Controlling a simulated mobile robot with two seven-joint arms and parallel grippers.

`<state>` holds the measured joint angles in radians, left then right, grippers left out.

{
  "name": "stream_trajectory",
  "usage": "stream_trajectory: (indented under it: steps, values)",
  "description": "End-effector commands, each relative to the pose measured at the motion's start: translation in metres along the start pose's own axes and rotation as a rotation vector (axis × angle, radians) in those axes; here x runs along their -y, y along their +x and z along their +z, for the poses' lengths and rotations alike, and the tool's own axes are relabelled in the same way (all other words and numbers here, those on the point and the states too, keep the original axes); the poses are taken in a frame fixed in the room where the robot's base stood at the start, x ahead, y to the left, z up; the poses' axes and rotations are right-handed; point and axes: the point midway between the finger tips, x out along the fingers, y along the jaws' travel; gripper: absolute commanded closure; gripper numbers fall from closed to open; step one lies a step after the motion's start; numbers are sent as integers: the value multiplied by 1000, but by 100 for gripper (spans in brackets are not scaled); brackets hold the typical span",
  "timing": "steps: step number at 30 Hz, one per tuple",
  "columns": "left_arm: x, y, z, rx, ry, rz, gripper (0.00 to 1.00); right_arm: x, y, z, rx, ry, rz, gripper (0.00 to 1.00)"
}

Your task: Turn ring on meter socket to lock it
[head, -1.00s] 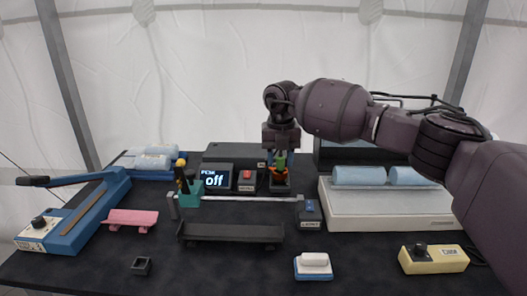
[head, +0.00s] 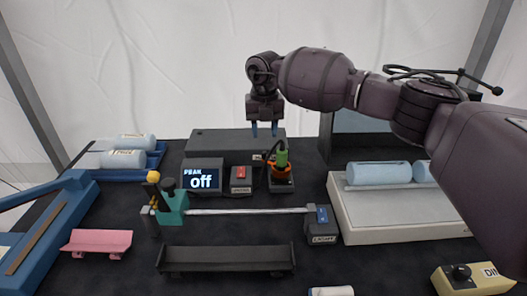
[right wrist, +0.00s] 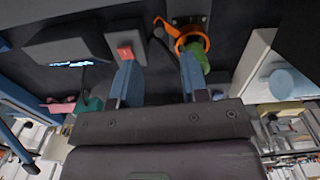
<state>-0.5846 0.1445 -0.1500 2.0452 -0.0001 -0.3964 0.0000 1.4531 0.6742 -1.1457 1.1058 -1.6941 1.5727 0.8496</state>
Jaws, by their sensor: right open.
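The meter socket (head: 281,185) is a dark block with an orange ring (head: 281,170) on top. A green plug (head: 282,158) stands in the ring. My right gripper (head: 264,131) hangs open with blue fingers above and slightly left of the plug, apart from it in the head view. In the right wrist view the orange ring (right wrist: 205,38) with its lever and the green plug (right wrist: 197,57) lie by the right finger; whether the finger touches them I cannot tell. The meter display (head: 202,178) left of the socket reads "off". My left gripper is out of view.
A red button box (head: 241,174) stands close left of the socket. A long dark box (head: 225,141) lies behind. A metal rod (head: 250,211) on a teal holder (head: 172,208) crosses in front. A white tray with blue rolls (head: 400,232) stands at right.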

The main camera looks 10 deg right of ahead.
Motion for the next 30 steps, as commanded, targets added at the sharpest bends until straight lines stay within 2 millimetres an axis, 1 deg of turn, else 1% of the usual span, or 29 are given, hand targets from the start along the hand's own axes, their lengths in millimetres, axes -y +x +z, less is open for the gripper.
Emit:
stream_trajectory:
  steps: [1, 3, 9, 12, 18, 26, 27, 29, 30]
  values:
    - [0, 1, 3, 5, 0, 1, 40, 0, 13, 0, -4, 0, -1, 59]
    - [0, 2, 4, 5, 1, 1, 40, 0, 26, 0, -6, 0, -1, 59]
    - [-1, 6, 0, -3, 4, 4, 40, 0, 56, 0, -4, 0, -1, 59]
    - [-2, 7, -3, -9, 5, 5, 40, 0, 67, 0, -3, 0, 1, 59]
    - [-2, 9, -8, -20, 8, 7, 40, 0, 76, 0, -1, 0, 0, 59]
    - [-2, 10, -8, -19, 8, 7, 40, 0, 77, 0, 0, 0, 0, 59]
    - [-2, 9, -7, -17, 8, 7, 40, 0, 77, 0, 0, 0, 0, 60]
    - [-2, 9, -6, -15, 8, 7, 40, 0, 77, 0, 0, 0, 0, 70]
    - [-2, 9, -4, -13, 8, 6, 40, 0, 77, 0, 0, 0, 0, 76]
